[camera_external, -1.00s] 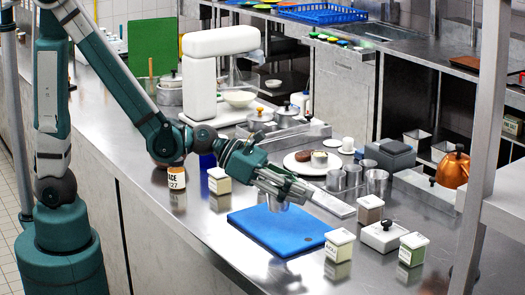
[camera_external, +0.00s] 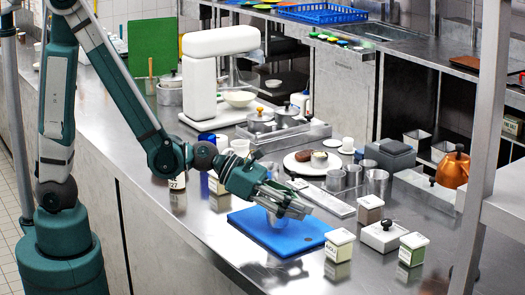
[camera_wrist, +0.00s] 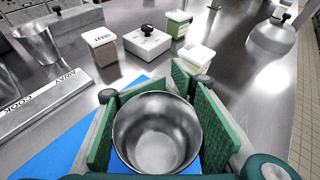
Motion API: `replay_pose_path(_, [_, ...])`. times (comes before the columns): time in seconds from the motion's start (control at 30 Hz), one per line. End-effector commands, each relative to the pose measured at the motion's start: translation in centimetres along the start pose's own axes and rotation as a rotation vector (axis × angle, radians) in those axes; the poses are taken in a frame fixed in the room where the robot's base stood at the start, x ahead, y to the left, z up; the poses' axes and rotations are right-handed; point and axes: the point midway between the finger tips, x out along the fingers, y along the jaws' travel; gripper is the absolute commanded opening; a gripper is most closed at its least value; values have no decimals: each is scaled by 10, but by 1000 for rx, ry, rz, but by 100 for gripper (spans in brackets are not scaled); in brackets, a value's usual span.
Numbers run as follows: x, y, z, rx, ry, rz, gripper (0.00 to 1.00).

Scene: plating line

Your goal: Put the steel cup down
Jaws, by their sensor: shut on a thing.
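The steel cup (camera_wrist: 157,135) sits between the green pads of my gripper (camera_wrist: 150,115) in the wrist view, its open mouth facing the camera and its inside empty. In the external view my gripper (camera_external: 285,203) is over the blue board (camera_external: 300,240), and the cup (camera_external: 277,219) shows just below the fingers. The gripper is shut on the cup. The cup's base is close to the board; I cannot tell whether it touches.
To the right stand a white-lidded box (camera_external: 383,236) with a black knob and several labelled containers, one of them green (camera_external: 413,249). More steel cups (camera_external: 377,183) stand behind the board. A flat labelled bar (camera_wrist: 40,105) lies beside it. The board's front part is clear.

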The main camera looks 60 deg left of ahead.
Motion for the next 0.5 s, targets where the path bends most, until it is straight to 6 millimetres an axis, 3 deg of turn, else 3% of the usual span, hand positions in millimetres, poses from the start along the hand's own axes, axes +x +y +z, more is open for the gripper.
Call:
replay_pose_path(0.2, [6,1,-15,0,0,0,4])
replay_pose_path(0.5, [6,1,-16,0,0,0,4])
